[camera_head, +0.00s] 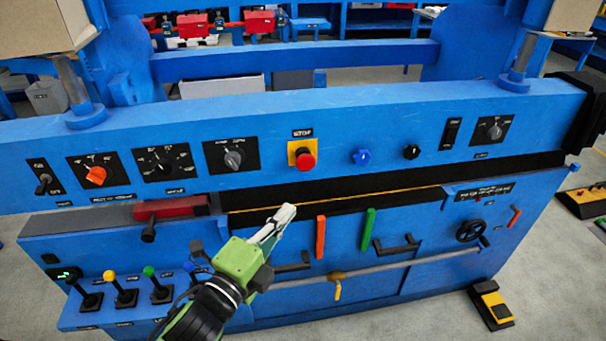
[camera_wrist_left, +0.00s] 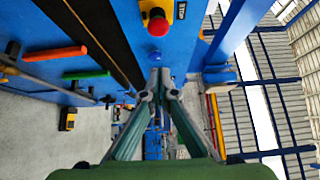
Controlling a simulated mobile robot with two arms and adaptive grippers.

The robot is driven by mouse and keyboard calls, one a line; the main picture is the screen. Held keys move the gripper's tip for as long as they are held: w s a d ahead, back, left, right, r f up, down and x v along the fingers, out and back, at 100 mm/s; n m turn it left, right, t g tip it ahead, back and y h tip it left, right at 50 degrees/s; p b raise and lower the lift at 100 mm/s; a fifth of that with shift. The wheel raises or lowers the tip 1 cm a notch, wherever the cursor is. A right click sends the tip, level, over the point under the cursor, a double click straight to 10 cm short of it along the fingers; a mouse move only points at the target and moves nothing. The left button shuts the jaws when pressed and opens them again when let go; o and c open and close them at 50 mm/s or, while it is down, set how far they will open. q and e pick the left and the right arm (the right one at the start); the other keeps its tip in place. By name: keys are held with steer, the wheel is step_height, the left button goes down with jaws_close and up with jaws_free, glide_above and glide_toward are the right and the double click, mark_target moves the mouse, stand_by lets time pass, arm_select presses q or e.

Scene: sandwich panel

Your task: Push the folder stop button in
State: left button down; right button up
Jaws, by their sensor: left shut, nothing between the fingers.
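The stop button is a red mushroom knob (camera_head: 306,161) on a yellow plate under a "STOP" label, in the middle of the blue upper panel. It also shows near the top of the left wrist view (camera_wrist_left: 158,23). My left gripper (camera_head: 286,212) is shut and empty, its pale fingertips pointing up and to the right. It shows below the button in the head view, apart from it. In the left wrist view the closed fingers (camera_wrist_left: 160,78) meet below a blue knob (camera_wrist_left: 158,55) in the picture. The right gripper is not in view.
On the panel, rotary switches (camera_head: 233,158) are left of the button, and a blue knob (camera_head: 362,157) and a black knob (camera_head: 411,152) right of it. Below are an orange handle (camera_head: 320,237), a green handle (camera_head: 367,229) and a long grey rod (camera_head: 400,262). The panel face around the button is clear.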

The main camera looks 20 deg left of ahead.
arm_select(q)
steer(key=shift+w, duration=0.1)
steer(key=p, duration=0.2)
glide_toward(312, 164)
steer(key=w+d, duration=0.3)
steer(key=w+a, duration=0.2)
steer(key=shift+w+a+p, duration=0.1)
steer(key=shift+w+p, duration=0.15)
steer(key=shift+p, duration=0.15)
